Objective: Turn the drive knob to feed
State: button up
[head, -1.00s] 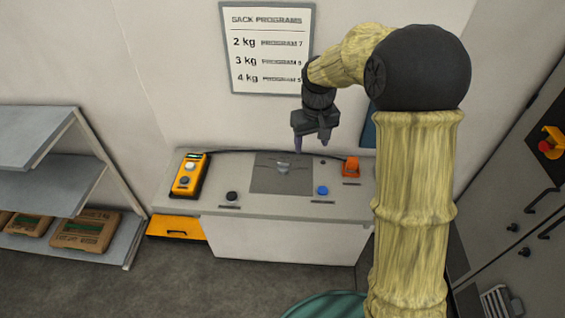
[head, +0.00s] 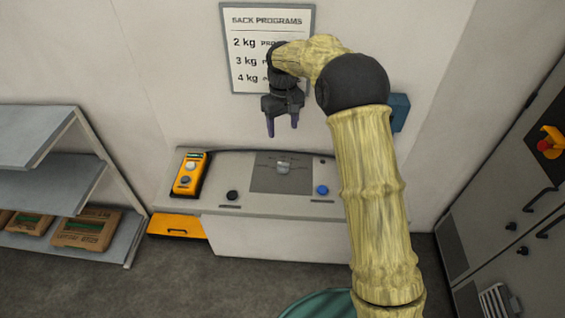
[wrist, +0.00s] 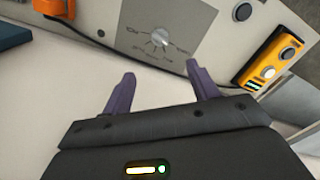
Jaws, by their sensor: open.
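The drive knob (head: 283,168) is a small pale knob on a dark grey square plate on the sloping console top. In the wrist view the knob (wrist: 160,40) sits on a plate with markings around it, too blurred to read. My gripper (head: 283,127) is open and empty, its purple fingers apart. In the head view it hangs above the knob in the picture. In the wrist view the gripper (wrist: 161,72) has its fingertips on either side below the knob, not touching it.
On the console (head: 240,210) are a black button (head: 232,195), a blue button (head: 322,190) and a yellow control box (head: 188,174). An orange part (wrist: 52,8) shows in the wrist view. A shelf with sacks (head: 87,230) stands left, grey cabinets (head: 510,200) right.

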aim_at(283, 163)
notch_tip(283, 163, down, 16)
jog(key=p, duration=0.5)
jog(key=shift+d, duration=0.1)
jog(key=shift+s+f, duration=0.1)
jog(key=shift+f, duration=0.1)
jog(key=c, duration=1)
